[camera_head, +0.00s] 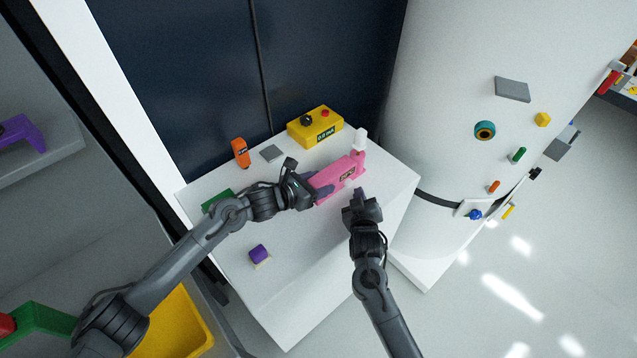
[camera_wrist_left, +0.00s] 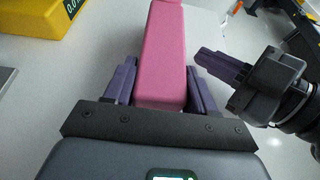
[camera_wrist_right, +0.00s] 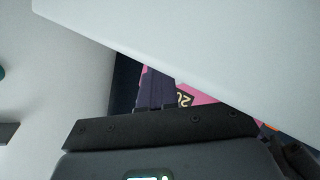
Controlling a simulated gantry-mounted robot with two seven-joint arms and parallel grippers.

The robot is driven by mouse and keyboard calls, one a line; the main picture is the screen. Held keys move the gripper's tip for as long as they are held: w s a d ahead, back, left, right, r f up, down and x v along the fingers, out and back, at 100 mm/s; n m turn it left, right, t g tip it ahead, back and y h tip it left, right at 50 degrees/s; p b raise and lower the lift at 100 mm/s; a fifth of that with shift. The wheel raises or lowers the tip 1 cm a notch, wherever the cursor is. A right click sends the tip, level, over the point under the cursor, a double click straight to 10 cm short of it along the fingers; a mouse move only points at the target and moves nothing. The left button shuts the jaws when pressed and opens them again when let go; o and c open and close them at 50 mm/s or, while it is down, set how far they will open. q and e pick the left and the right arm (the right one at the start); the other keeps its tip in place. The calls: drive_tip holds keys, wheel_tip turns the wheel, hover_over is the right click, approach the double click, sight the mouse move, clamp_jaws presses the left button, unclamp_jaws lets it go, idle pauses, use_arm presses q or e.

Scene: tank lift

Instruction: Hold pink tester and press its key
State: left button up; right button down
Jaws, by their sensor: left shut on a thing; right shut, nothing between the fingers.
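The pink tester (camera_head: 343,176) is a block with a dark display and a white-topped part at its far right end, over the white cabinet top. My left gripper (camera_head: 318,188) is shut on its left end; the left wrist view shows the pink body (camera_wrist_left: 163,60) between the purple-grey fingers (camera_wrist_left: 160,82). My right gripper (camera_head: 360,192) is shut and empty, just in front of the tester and apart from it in the head view. In the right wrist view part of the pink tester (camera_wrist_right: 200,97) shows, mostly hidden by a pale surface. I cannot make out the key.
A yellow meter box (camera_head: 315,128), an orange device (camera_head: 240,152) and a grey plate (camera_head: 271,153) stand behind on the cabinet top (camera_head: 300,255). A purple cylinder (camera_head: 259,254) is near the front left. A large white tank (camera_head: 450,110) rises at right.

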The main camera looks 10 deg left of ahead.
drive_tip(key=shift+s+d, duration=1)
drive_tip(key=shift+d, duration=0.15)
drive_tip(key=shift+s+d, duration=0.95)
drive_tip(key=shift+d, duration=0.2)
use_arm(q)
drive_tip(key=o, duration=1.3)
